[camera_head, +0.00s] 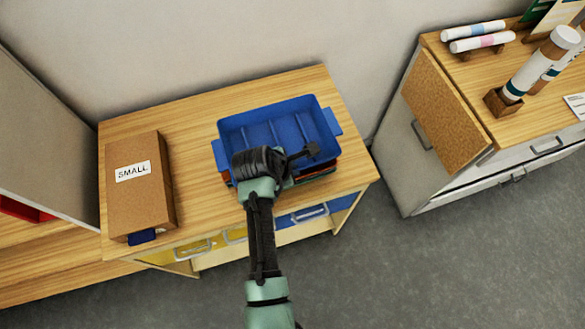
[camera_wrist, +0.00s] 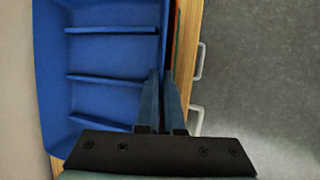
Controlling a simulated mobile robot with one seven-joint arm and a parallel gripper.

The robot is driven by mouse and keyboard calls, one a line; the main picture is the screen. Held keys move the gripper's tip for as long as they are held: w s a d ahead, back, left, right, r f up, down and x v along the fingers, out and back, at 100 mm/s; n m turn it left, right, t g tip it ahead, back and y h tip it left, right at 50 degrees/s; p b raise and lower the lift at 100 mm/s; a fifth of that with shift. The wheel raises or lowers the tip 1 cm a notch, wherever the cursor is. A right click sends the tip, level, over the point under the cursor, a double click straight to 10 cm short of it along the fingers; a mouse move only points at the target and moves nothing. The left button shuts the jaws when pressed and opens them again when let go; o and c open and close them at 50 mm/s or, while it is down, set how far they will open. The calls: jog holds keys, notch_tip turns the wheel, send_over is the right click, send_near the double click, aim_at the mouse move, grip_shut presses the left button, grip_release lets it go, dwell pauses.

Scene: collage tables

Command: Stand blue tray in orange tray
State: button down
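The blue tray (camera_head: 265,128) is an open, divided bin with side handles, above the right part of the wooden cabinet top; it fills the upper left of the wrist view (camera_wrist: 100,55). An orange-red edge (camera_head: 322,168) shows beneath its near right side, likely the orange tray; most of it is hidden. My gripper (camera_head: 312,151) is at the blue tray's near wall. In the wrist view its narrow-set fingers (camera_wrist: 162,100) straddle that wall and appear closed on it. Whether the blue tray is lifted clear of what lies below, I cannot tell.
A brown box labelled SMALL (camera_head: 150,200) stands left on the cabinet top (camera_head: 190,135). A dark blue object (camera_head: 142,237) lies at its front. Drawers with handles (camera_head: 310,213) are below. A second cabinet (camera_head: 465,95) with tubes (camera_head: 540,68) stands right, across a floor gap.

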jog(key=shift+f, duration=0.9)
